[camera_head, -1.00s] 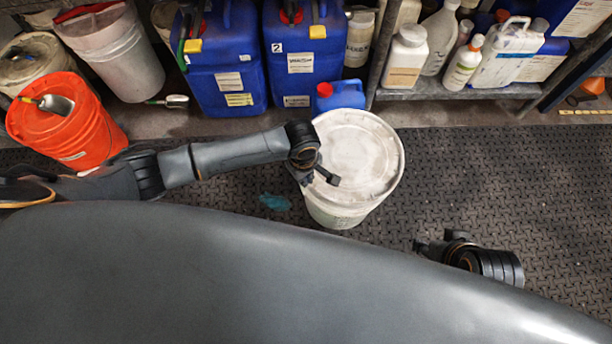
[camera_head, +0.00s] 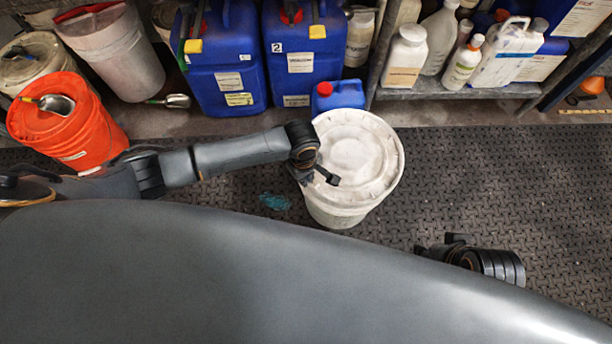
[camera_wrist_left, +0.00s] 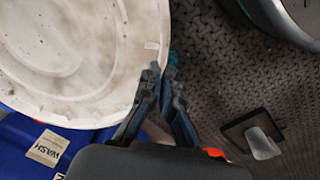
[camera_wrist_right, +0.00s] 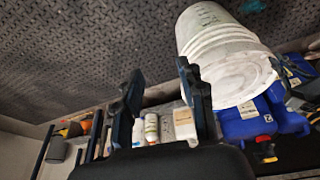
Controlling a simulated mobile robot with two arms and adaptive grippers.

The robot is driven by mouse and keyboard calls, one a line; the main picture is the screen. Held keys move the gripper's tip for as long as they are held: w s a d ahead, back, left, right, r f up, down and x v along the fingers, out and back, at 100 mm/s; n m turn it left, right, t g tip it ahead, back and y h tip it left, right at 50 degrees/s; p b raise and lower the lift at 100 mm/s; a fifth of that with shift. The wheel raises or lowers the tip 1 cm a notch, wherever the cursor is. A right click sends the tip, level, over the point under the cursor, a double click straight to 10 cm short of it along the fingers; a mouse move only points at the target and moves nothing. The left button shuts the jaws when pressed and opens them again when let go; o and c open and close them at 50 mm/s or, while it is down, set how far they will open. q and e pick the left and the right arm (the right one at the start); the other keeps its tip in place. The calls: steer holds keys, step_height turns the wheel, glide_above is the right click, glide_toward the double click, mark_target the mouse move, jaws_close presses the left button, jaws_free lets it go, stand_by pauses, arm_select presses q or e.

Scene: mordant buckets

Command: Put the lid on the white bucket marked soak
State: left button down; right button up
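The white bucket (camera_head: 335,217) stands on the dark mat, right of centre in the head view. The white round lid (camera_head: 362,150) lies across its top and looks roughly level; I cannot tell whether it is pressed down. The bucket also shows in the right wrist view (camera_wrist_right: 203,35), with lettering too small to read. My left gripper (camera_head: 325,176) is at the lid's near-left edge. In the left wrist view its fingers (camera_wrist_left: 163,70) are close together, one on each side of the lid's rim (camera_wrist_left: 90,110). My right gripper (camera_wrist_right: 158,75) is open and empty, apart from the bucket.
Blue canisters (camera_head: 225,75) and a small blue jug (camera_head: 340,95) stand just behind the bucket. An orange bucket (camera_head: 75,130) is at the left. White bottles (camera_head: 405,57) line the shelf at the back right.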

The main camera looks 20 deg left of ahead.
arm_select(q)
steer(key=shift+f, duration=0.1)
arm_select(e)
steer(key=shift+w, duration=0.1)
arm_select(q)
steer(key=shift+f+b, duration=0.45)
steer(key=shift+f, duration=0.55)
arm_select(e)
steer(key=shift+w+a+r+t, duration=0.15)
steer(key=shift+w+t, duration=0.25)
steer(key=shift+w, duration=0.35)
steer(key=shift+w+a+t, duration=0.15)
steer(key=shift+w+t, duration=0.25)
steer(key=shift+w, duration=0.35)
arm_select(q)
steer(key=c, duration=2)
jaws_free()
steer(key=shift+c, duration=0.2)
arm_select(e)
steer(key=shift+w, duration=0.1)
arm_select(q)
steer(key=o, duration=0.6)
step_height(320, 180, up, 12)
steer(key=shift+s+a, duration=0.2)
steer(key=shift+s, duration=0.1)
arm_select(e)
steer(key=shift+a, duration=0.1)
